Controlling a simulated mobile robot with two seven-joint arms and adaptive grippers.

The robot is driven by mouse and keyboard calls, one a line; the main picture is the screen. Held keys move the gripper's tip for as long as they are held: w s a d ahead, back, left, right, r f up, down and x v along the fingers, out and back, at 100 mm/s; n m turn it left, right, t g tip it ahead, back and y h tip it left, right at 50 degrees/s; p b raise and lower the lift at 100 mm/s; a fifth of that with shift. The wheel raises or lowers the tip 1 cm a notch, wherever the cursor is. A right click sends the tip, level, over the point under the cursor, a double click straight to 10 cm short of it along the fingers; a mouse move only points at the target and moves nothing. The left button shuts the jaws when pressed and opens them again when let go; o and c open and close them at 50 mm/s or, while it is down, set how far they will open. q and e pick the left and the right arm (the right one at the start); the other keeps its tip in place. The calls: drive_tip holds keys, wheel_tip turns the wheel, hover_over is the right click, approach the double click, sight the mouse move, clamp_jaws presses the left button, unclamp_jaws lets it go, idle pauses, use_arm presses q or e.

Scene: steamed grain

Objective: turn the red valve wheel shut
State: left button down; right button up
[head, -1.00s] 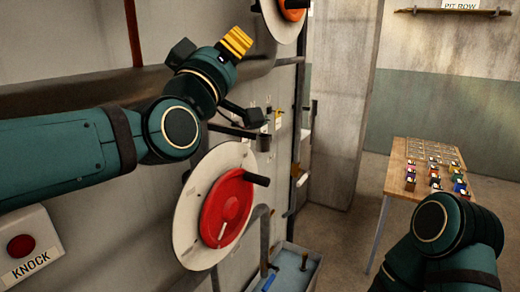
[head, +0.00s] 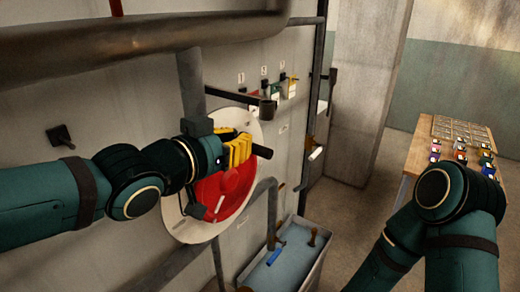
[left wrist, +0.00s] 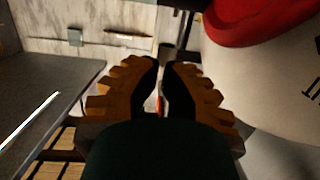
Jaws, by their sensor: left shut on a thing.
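The red valve wheel (head: 232,190) sits on a round pale plate (head: 190,229) on the wall in the head view. A black handle (head: 262,152) sticks out from the wheel's upper right. My left gripper (head: 240,150), with yellow fingers, is in front of the wheel's upper part and shut on the black handle. The gripper hides part of the wheel and plate. In the left wrist view the fingers (left wrist: 165,75) are close together, and the red wheel (left wrist: 255,20) and pale plate (left wrist: 265,85) show at right. My right gripper is out of view.
A thick pipe (head: 130,45) runs along the wall above my left arm. A grey bent pipe (head: 268,200) and a blue-grey trough (head: 275,275) are below right of the wheel. A wooden table (head: 412,155) with small coloured items stands at right.

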use_arm(q)
drive_tip(key=w+d+f+b, duration=0.2)
drive_tip(key=w+d+f, duration=0.2)
drive_tip(key=w, duration=0.2)
drive_tip(key=shift+d, duration=0.15)
idle(0.4)
drive_tip(key=shift+w+d+f+g+p, duration=0.15)
drive_tip(key=shift+w+g+p, duration=0.05)
drive_tip(key=shift+g+p, duration=0.1)
drive_tip(key=shift+w+d+f+g+y, duration=0.15)
drive_tip(key=shift+g+y, duration=0.15)
drive_tip(key=shift+y, duration=0.1)
